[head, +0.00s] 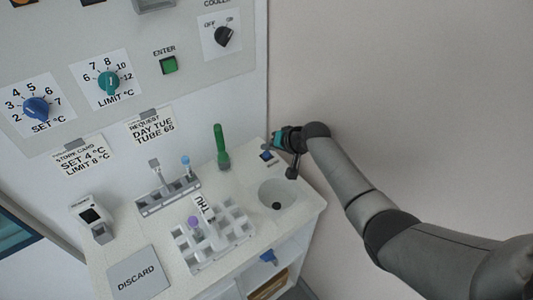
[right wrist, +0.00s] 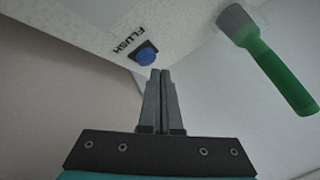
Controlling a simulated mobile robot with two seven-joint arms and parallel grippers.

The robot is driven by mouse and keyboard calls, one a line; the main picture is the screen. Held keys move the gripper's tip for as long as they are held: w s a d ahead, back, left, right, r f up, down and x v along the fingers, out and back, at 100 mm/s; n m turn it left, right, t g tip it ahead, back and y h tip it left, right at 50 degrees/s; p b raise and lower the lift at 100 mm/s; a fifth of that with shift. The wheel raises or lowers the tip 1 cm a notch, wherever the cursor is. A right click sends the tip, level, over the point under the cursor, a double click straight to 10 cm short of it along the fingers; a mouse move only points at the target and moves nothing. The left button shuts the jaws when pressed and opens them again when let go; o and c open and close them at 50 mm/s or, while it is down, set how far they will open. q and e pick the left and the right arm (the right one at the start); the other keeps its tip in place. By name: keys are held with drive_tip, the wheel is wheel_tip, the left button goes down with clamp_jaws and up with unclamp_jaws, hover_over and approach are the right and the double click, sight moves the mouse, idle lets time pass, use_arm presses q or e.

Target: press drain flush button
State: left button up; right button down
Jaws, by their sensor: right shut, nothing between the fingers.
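My right gripper (head: 270,148) is shut and empty, close to the button. In the right wrist view its fingertips (right wrist: 160,72) are together, slightly right of and below the button. A small gap seems to show, but contact is hard to judge. My left gripper is not in view.
A green-handled tool (head: 221,147) stands left of the button; it also shows in the right wrist view (right wrist: 270,60). A grey rack (head: 168,195), a tube rack (head: 214,243) and a discard pad (head: 137,273) are on the counter. The control panel wall rises behind.

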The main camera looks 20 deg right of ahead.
drive_tip(key=shift+f, duration=0.4)
drive_tip(key=shift+f+b, duration=0.45)
drive_tip(key=shift+b, duration=0.1)
idle(0.4)
idle(0.3)
drive_tip(key=shift+r+p, duration=0.9)
drive_tip(key=shift+p, duration=0.05)
wheel_tip(320, 180, up, 5)
drive_tip(key=p, duration=0.5)
drive_tip(key=shift+f, duration=0.1)
idle(0.4)
